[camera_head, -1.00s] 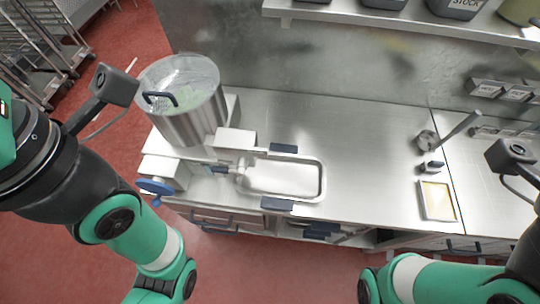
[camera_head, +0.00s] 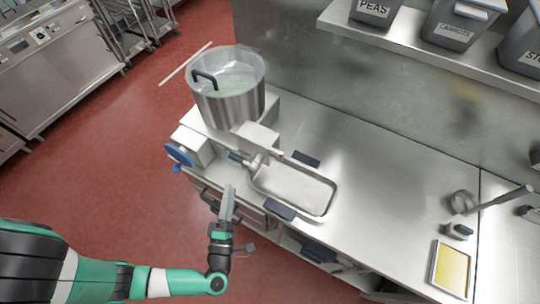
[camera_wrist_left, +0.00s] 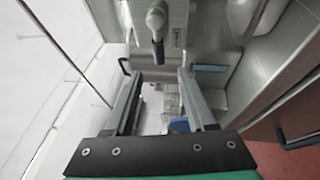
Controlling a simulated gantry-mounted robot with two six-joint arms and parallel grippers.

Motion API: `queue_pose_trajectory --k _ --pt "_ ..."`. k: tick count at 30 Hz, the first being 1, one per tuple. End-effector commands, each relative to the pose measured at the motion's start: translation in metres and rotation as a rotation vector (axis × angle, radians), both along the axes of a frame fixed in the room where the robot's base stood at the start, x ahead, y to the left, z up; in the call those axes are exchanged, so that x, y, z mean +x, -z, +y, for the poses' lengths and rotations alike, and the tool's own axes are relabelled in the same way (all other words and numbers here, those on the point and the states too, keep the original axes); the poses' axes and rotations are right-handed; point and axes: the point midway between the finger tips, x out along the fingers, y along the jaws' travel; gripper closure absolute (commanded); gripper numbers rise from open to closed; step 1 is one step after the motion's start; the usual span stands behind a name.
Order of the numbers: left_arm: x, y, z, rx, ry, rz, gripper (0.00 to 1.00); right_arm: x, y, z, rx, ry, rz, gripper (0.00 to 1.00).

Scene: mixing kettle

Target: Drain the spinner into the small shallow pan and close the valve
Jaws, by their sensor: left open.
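The spinner (camera_head: 228,100), a big steel pot with a clear lid and a dark handle, stands at the counter's left end. Something pale green shows inside it. A metal spout with the valve's dark blue handle (camera_head: 238,157) comes out below it, at the pan's left end. The small shallow pan (camera_head: 297,188) sits on the counter with dark blue grips along its sides. It looks bare. My left gripper (camera_head: 229,191) is open and empty in front of the counter edge, short of the valve. In the left wrist view its fingers (camera_wrist_left: 158,76) are apart with nothing between them. My right gripper is out of view.
A blue handwheel (camera_head: 179,156) sticks out at the counter's left end. A yellow-filled tray (camera_head: 453,270) and a ladle (camera_head: 465,201) lie to the right. Labelled bins (camera_head: 466,20) stand on the shelf above.

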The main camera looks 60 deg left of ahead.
Motion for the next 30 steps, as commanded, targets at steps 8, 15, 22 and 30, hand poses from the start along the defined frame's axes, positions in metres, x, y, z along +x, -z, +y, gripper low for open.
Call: queue_pose_trajectory --k 8,15,22,30 --pt "0.008 -0.004 0.006 -0.002 -0.003 -0.008 0.44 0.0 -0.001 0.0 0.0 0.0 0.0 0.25" --pt "0.024 -0.009 0.027 -0.002 -0.006 -0.009 0.44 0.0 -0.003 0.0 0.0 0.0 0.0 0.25" --pt "0.042 -0.013 0.048 -0.003 -0.005 -0.009 0.44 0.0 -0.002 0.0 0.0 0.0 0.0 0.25" --pt "0.063 -0.019 0.073 -0.003 -0.004 -0.009 0.44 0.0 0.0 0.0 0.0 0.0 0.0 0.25"
